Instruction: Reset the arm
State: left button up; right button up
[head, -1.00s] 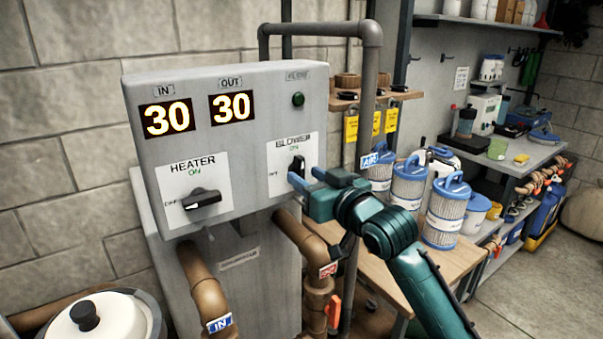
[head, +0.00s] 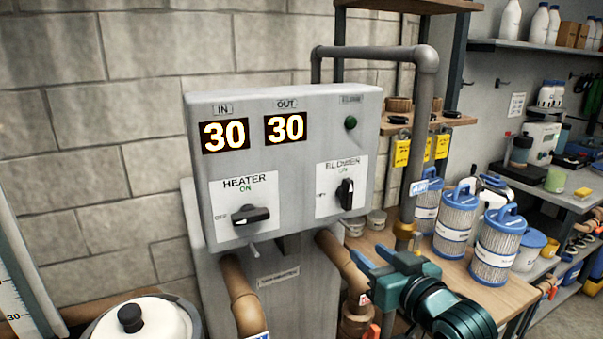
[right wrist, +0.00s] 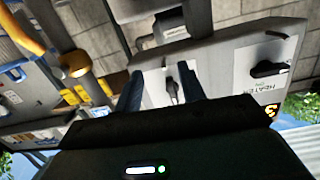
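My right gripper (head: 368,262) is in the head view, below and right of the grey control box (head: 285,175). It is clear of the box, and its blue fingers are apart. In the right wrist view the two fingers (right wrist: 160,88) are spread with nothing held, and the blower knob (right wrist: 172,91) shows beyond them. The black blower knob (head: 345,194) stands upright, and the black heater knob (head: 250,215) lies sideways. Both displays read 30, and the round lamp (head: 351,122) is dark green. My left gripper is not in view.
Brown pipes (head: 243,300) run below the box. A grey pipe (head: 425,110) rises at its right. Filter cartridges (head: 497,245) stand on a wooden table (head: 455,275) to the right. A white lidded container (head: 140,322) is at the lower left.

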jog(key=s+f+g+h, duration=0.15)
jog(key=s+f, duration=0.25)
jog(key=f, duration=0.6)
jog(key=s+f+g, duration=0.2)
jog(key=s+f, duration=0.2)
jog(key=f, duration=0.6)
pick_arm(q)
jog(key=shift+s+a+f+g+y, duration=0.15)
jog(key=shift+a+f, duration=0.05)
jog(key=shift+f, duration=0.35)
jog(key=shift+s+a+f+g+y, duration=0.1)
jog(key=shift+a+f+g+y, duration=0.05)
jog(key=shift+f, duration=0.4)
pick_arm(e)
jog(key=s+a+f+g, duration=0.1)
jog(key=s+f+g, duration=0.1)
jog(key=s+f, duration=1.1)
jog(key=shift+s+a+f+g+h, duration=0.15)
jog(key=shift+s+a+g+h, duration=0.25)
jog(key=shift+s, duration=0.65)
